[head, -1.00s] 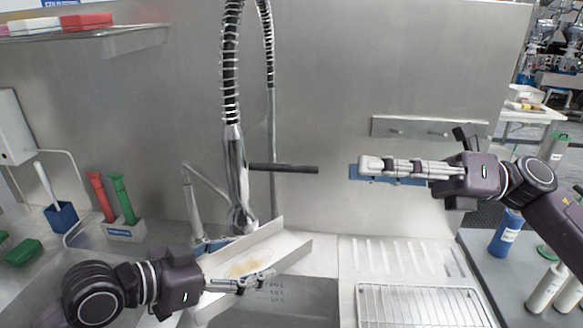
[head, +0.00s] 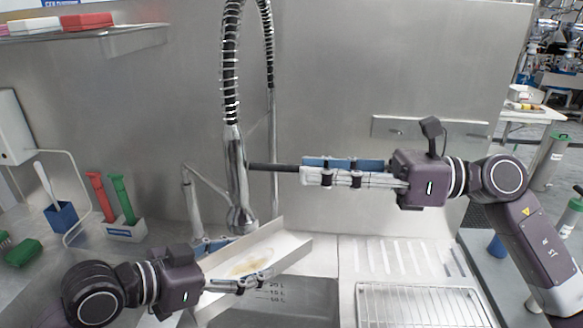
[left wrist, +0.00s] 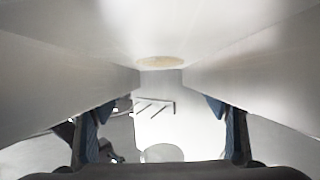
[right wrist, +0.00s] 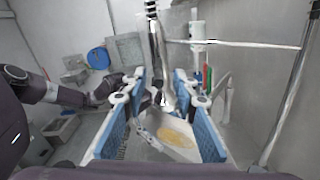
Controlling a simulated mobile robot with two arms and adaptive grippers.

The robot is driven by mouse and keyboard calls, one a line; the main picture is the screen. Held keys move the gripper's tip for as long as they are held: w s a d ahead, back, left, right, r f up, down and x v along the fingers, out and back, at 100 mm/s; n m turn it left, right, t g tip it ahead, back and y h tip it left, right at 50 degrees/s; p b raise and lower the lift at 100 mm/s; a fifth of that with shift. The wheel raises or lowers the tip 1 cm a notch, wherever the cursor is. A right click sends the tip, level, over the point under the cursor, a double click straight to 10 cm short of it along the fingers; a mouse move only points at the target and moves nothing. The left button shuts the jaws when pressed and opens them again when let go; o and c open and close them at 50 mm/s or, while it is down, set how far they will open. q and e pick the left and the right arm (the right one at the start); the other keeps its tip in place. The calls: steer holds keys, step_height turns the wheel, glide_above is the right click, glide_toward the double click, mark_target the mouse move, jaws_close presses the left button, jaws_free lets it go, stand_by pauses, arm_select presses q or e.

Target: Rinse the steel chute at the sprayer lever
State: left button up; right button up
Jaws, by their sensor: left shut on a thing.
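The steel chute (head: 292,245) is a pale trough tilted over the sink, with a tan stain (head: 250,266) inside. My left gripper (head: 262,279) is shut on the chute; its walls also fill the left wrist view (left wrist: 60,65). The sprayer head (head: 236,165) hangs above the chute on its spring hose, with the dark sprayer lever (head: 272,167) sticking out to the right. My right gripper (head: 304,170) is open, its fingertips at the lever's outer end. In the right wrist view the sprayer shows between the open fingers (right wrist: 160,78); whether they touch the lever I cannot tell.
The sink basin (head: 290,296) lies below the chute. A ribbed drainboard and wire rack (head: 420,305) are at the right. Red and green brushes (head: 120,198) stand at the left. A steel wall (head: 330,90) closes the back, with a rail (head: 430,130) on it.

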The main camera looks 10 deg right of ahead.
mark_target(292, 169)
steer(key=shift+x, duration=2.2)
steer(key=shift+s, duration=0.1)
jaws_close()
